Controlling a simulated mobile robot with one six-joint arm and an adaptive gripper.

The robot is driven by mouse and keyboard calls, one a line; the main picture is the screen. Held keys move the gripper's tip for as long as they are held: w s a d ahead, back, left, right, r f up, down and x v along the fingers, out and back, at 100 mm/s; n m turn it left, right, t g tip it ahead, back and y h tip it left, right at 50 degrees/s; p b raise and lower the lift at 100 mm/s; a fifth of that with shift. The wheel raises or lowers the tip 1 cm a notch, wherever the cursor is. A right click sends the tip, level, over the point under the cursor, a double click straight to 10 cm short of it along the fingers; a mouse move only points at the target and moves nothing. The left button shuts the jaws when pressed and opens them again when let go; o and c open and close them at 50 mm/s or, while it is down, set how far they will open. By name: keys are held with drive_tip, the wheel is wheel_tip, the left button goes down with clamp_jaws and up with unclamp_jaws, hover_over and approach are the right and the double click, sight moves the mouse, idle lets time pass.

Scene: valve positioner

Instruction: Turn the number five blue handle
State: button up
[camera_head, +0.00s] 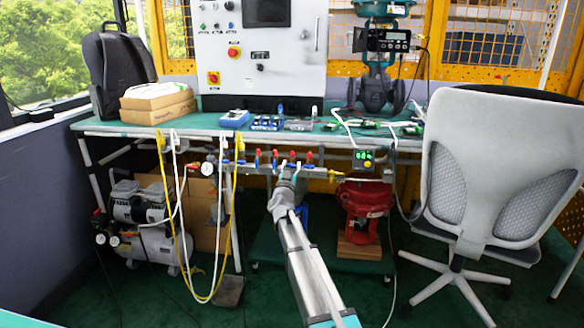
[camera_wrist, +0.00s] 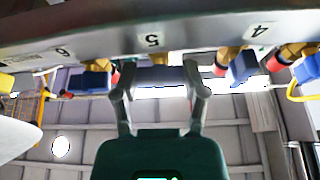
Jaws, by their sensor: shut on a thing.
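A row of small valves with red and blue handles sits on the manifold (camera_head: 243,169) under the bench's front edge. In the wrist view the manifold is upside down, with labels 6, 5 and 4. A blue handle shows by label 4 (camera_wrist: 241,67) and another by label 6 (camera_wrist: 88,79). In the head view my gripper (camera_head: 286,178) reaches the manifold from below.
Red handles (camera_wrist: 222,66) stand close beside my fingers. Yellow and white hoses hang left of the manifold. A pressure gauge (camera_head: 206,169) is at its left end. A red machine (camera_head: 365,205) stands under the bench, and an office chair (camera_head: 490,170) is at the right.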

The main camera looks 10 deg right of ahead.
drive_tip(key=m+g+h, duration=0.1)
drive_tip(key=m+h, duration=0.1)
drive_tip(key=m, duration=0.3)
drive_tip(key=o, duration=0.9)
drive_tip(key=shift+o, duration=1.3)
drive_tip(key=shift+s+f, duration=0.1)
drive_tip(key=b+v, duration=0.5)
drive_tip(key=v, duration=1)
drive_tip(key=shift+a, duration=0.25)
